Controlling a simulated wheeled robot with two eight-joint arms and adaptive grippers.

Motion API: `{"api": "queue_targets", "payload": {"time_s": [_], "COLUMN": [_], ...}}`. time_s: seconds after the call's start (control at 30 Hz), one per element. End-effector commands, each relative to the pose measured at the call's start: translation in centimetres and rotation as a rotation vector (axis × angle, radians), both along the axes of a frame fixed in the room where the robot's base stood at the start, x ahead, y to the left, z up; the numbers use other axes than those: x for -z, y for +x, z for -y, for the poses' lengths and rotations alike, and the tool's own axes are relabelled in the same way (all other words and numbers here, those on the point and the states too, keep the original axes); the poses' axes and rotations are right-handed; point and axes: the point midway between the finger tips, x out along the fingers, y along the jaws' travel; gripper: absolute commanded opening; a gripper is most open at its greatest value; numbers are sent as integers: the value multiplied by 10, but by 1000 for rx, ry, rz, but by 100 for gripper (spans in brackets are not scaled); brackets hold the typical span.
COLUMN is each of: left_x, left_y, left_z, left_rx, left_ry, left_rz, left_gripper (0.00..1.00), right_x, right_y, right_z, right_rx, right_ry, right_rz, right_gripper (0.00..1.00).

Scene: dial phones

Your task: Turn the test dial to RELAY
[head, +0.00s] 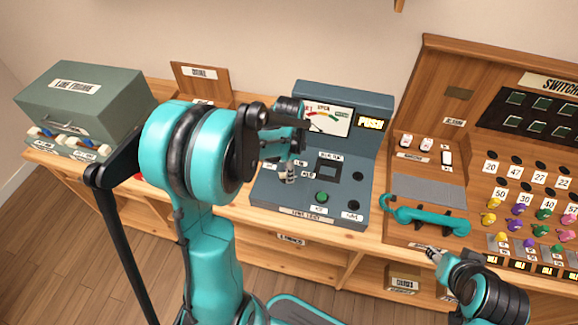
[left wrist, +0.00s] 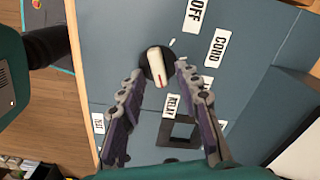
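The test dial (left wrist: 157,67) has a white knob with a red line on a round black base. The red line is at the knob's lower end in the left wrist view, pointing roughly toward the RELAY label (left wrist: 173,105). OFF (left wrist: 195,14) and CORD (left wrist: 217,47) labels lie above and to the right. My left gripper (left wrist: 158,72) is open, with one finger on each side of the knob; contact is not clear. In the head view my left gripper (head: 289,172) hides the dial on the blue-grey line test box (head: 264,197). My right gripper (head: 433,252) is near the counter's front edge; its finger opening is unclear.
The box has a meter (head: 326,120), a lit display (head: 370,124) and a green button (head: 321,197). A teal handset (head: 428,217) lies to its right, before the switchboard (head: 530,115). A grey-green case (head: 85,100) stands at the left.

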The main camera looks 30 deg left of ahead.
Motion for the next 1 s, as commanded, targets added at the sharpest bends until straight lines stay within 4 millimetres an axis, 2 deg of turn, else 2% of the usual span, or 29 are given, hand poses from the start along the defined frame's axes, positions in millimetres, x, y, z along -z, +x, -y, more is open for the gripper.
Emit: {"api": "queue_targets", "payload": {"time_s": [0.17, 0.4, 0.6, 0.77, 1.0], "left_x": [-22, -74, -107, -118, -119], "left_y": [0, 0, 0, 0, 0], "left_z": [0, 0, 0, 0, 0], "left_rx": [0, 0, 0, 0, 0], "left_ry": [0, 0, 0, 0, 0], "left_rz": [0, 0, 0, 0, 0], "left_gripper": [34, 34, 34, 34, 34], "right_x": [0, 0, 0, 0, 0], "right_y": [0, 0, 0, 0, 0], "right_z": [0, 0, 0, 0, 0], "right_rx": [0, 0, 0, 0, 0], "right_ry": [0, 0, 0, 0, 0], "right_rz": [0, 0, 0, 0, 0], "right_gripper": [40, 40, 40, 40, 40]}}
